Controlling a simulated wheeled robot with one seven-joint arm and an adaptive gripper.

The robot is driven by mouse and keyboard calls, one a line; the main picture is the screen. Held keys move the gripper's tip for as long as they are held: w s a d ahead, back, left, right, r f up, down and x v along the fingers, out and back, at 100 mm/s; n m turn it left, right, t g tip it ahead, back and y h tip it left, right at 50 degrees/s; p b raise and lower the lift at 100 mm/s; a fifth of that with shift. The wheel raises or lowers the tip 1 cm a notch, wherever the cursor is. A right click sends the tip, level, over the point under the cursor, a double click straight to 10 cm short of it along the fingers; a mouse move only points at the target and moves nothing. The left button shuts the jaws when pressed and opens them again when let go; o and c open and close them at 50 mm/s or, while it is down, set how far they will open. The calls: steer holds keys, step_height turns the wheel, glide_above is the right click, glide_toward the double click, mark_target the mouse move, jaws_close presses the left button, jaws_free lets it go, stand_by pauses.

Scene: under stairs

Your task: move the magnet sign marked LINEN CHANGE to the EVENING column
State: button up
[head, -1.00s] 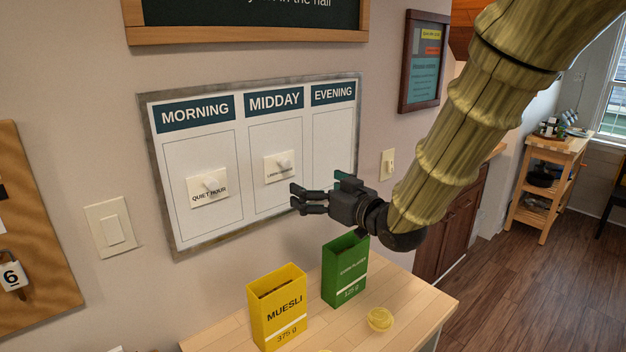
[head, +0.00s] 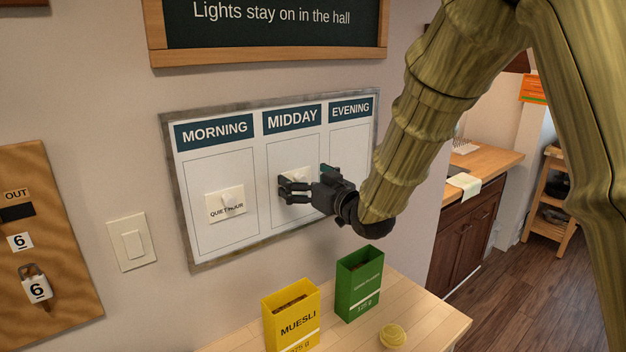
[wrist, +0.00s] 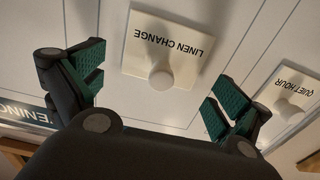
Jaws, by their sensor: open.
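The LINEN CHANGE magnet sign (wrist: 165,52) is a cream plate with a round knob, on the board's MIDDAY column. In the head view the sign (head: 294,174) is mostly hidden behind my gripper (head: 284,190). In the wrist view my gripper (wrist: 150,95) is open, its green-padded fingers on either side of the knob and apart from it. The EVENING column (head: 349,145) is right of MIDDAY in the head view, partly covered by my arm; the part that shows is bare.
The QUIET HOUR sign (head: 226,205) is on the MORNING column; it also shows in the wrist view (wrist: 285,92). Below the board, a yellow MUESLI box (head: 291,318), a green box (head: 359,284) and a small round yellowish item (head: 392,335) stand on a wooden top (head: 430,312).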

steer(key=shift+w+a, duration=0.35)
steer(key=shift+w, duration=0.05)
steer(key=c, duration=0.8)
steer(key=shift+s+d+r, duration=0.15)
steer(key=shift+s+d, duration=0.05)
steer(key=c, duration=0.9)
steer(key=shift+r, duration=0.1)
jaws_close()
steer(key=shift+c, duration=0.6)
jaws_free()
steer(key=shift+a, duration=0.1)
steer(key=shift+r, duration=0.1)
jaws_close()
